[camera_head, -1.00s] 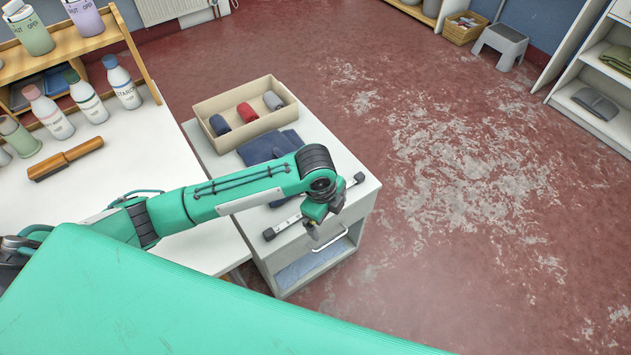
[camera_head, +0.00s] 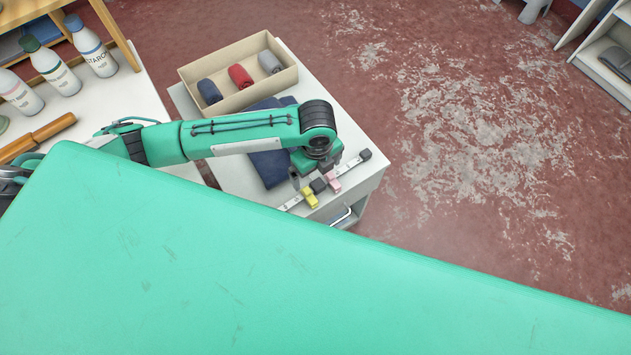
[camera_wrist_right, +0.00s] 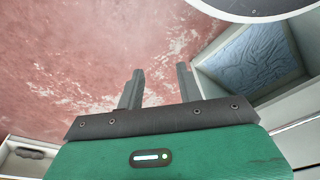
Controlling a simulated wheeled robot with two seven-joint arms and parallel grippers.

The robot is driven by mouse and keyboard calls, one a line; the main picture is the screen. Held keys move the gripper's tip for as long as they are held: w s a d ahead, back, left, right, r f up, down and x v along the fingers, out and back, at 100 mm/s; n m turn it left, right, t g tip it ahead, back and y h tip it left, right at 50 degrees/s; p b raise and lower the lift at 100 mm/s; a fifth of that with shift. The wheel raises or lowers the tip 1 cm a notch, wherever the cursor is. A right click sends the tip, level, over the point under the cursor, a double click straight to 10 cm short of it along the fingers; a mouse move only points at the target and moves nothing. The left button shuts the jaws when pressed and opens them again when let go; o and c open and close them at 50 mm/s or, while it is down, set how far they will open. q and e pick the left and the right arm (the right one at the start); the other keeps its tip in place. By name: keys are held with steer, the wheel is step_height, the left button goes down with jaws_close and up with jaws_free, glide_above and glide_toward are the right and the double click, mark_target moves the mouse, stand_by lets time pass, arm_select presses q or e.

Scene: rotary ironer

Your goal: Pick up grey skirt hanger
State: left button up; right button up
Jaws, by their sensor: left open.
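The grey skirt hanger is a pale bar with a dark end piece, lying slantwise on the white cabinet top in the head view (camera_head: 352,163). My left gripper (camera_head: 310,184) points down over the middle of the bar and is open. Small yellow and pink parts show at the bar beside its fingers; I cannot tell whether the fingers touch the hanger. My right gripper (camera_wrist_right: 160,85) shows only in its wrist view, with its two dark fingers apart and nothing between them.
The white cabinet (camera_head: 215,165) also bears a folded dark blue cloth (camera_head: 270,165) and a beige box (camera_head: 228,104) of rolled cloths. A large green surface (camera_head: 250,270) fills the foreground. Bottles (camera_head: 92,48) stand on the left table. Open red floor (camera_head: 480,150) lies right.

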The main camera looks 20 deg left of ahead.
mark_target(317, 183)
arm_select(q)
step_height(317, 183, down, 5)
steer(key=shift+d+r+b, duration=0.1)
steer(key=shift+b, duration=0.2)
steer(key=shift+f, duration=0.25)
steer(key=c, duration=1)
arm_select(e)
steer(key=shift+r, duration=0.9)
